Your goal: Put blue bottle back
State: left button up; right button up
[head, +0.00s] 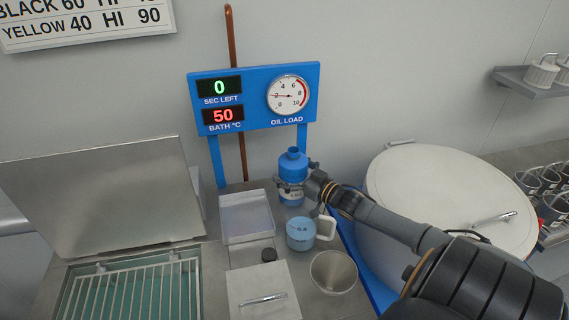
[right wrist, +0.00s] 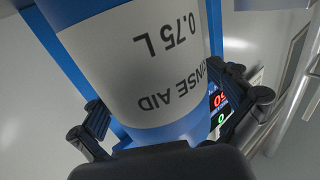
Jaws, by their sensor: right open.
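The blue bottle (head: 293,163) stands upright on the steel counter, below the blue display panel. It has a blue cap and a white label. In the right wrist view the bottle (right wrist: 150,70) fills the middle, its label reading "0.75 L" and "…INSE AID" upside down. My right gripper (head: 297,187) reaches in from the right at the bottle's middle. Its fingers (right wrist: 168,112) are open, one on each side of the bottle; I cannot tell if either touches it. The bottle's lower part is partly hidden by the gripper. My left gripper is not in view.
A light blue measuring jug (head: 300,234) and a metal cup (head: 333,272) stand in front of the bottle. A steel tray (head: 246,218) is left of it. A large white round lid (head: 450,195) lies to the right. The panel (head: 254,97) is close behind.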

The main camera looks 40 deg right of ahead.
aim_at(304, 177)
jog(key=s+p, duration=0.2)
jog(key=s, duration=0.1)
jog(key=s+p, duration=0.1)
jog(key=s, duration=0.1)
jog(key=shift+s+d+r, duration=0.1)
jog(key=shift+d+r, duration=0.1)
jog(key=shift+r, duration=0.05)
jog(key=shift+s+f, duration=0.15)
jog(key=shift+s, duration=0.15)
